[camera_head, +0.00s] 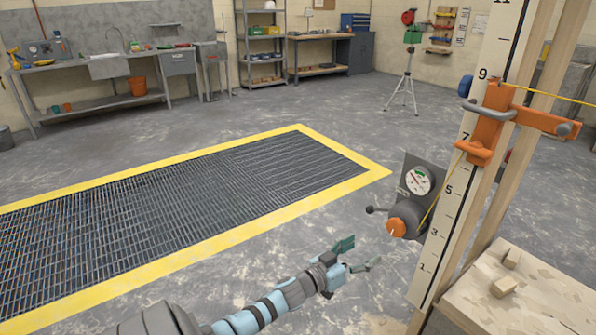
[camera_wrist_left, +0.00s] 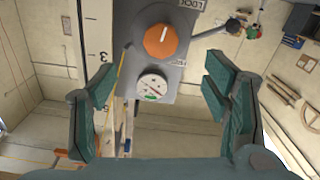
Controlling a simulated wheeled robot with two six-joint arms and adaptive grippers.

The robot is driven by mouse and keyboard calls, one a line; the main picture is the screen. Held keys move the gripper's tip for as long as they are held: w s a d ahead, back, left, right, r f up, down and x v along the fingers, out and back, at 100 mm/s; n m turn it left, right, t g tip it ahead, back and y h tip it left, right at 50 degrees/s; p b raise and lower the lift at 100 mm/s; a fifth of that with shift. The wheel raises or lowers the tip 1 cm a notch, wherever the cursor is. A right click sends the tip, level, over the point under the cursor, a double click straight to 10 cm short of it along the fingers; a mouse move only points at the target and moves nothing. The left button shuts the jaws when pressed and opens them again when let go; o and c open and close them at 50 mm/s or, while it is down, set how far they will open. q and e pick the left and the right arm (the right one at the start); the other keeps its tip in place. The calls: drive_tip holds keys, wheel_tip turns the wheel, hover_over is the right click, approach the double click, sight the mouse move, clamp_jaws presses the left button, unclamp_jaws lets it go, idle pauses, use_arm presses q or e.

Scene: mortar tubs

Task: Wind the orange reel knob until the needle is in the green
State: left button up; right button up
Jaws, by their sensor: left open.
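The orange reel knob (camera_head: 397,228) sits on the front of a grey reel housing on the numbered post, with a white pointer line on its face. It also shows in the left wrist view (camera_wrist_left: 160,42), between and beyond my fingers. The round white gauge (camera_head: 418,180) is on a grey plate above the knob; it has a green zone, but the needle's exact place is too small to tell. The gauge also shows in the left wrist view (camera_wrist_left: 152,86). My left gripper (camera_head: 361,254) is open and empty, left of and below the knob, apart from it. My right gripper is not in view.
A small crank with a dark ball (camera_head: 371,209) sticks out left of the housing. A yellow line runs up to an orange clamp (camera_head: 487,125) on the numbered post (camera_head: 456,190). A wooden bench top (camera_head: 540,300) with small blocks stands at lower right. The floor left is clear.

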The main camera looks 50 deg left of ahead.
use_arm(q)
drive_tip(key=s+f+g+y+p, duration=0.3)
drive_tip(key=s+f+g+p, duration=0.4)
drive_tip(key=s+f, duration=0.8)
wheel_tip(320, 180, down, 3)
drive_tip(key=shift+r+n+p, duration=0.2)
drive_tip(key=shift+n+p, duration=0.1)
